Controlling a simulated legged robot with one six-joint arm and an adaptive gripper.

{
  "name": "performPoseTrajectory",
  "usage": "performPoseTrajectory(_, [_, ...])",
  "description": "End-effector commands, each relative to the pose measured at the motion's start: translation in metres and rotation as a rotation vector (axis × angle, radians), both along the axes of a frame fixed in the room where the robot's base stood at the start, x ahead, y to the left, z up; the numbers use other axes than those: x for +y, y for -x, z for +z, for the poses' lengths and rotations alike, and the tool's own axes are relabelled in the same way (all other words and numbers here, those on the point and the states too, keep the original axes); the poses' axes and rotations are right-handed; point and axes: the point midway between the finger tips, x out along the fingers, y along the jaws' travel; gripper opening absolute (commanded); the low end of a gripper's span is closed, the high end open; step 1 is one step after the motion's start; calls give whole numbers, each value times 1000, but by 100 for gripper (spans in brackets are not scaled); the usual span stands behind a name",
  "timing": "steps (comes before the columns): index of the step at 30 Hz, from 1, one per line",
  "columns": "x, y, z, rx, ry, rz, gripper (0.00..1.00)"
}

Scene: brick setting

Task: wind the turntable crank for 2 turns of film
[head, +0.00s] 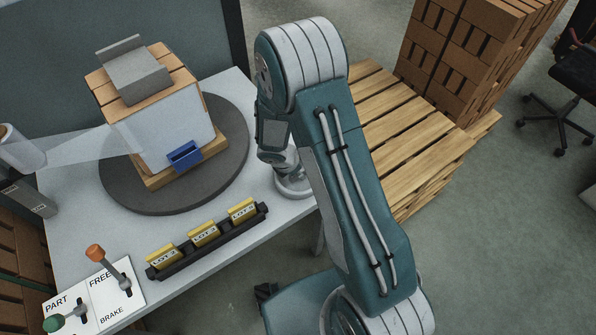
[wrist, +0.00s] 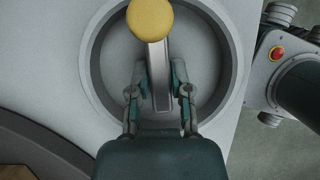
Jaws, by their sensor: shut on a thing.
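In the wrist view my gripper (wrist: 160,75) is shut on the crank (wrist: 159,88), with a finger on each side of its grey bar. The crank's yellow knob (wrist: 150,20) is just beyond the fingertips, over a round grey recess. In the head view my arm hides the fingers and most of the crank; a pale round base (head: 296,187) shows at the table's right edge. The dark turntable (head: 118,185) carries a brick stack (head: 165,120) wrapped in pale film. The film (head: 85,148) stretches from the stack to a roll (head: 22,148) at the left.
A black rack (head: 215,240) holds yellow lot tags along the table's front. An orange-knobbed lever (head: 95,252) stands by FREE and BRAKE marks, with a green-knobbed lever (head: 54,323) beside it. Right of my arm are a wooden pallet (head: 400,130) and stacked bricks (head: 470,50).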

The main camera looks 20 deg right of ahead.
Motion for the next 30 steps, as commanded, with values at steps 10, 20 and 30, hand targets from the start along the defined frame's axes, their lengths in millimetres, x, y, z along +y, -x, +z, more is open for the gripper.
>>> performPoseTrajectory(10, [1,-1,0,-3,-3,2,60])
performPoseTrajectory(20, [2,0,2,-2,-2,3,60])
performPoseTrajectory(30, [23,5,54,-8,-4,3,60])
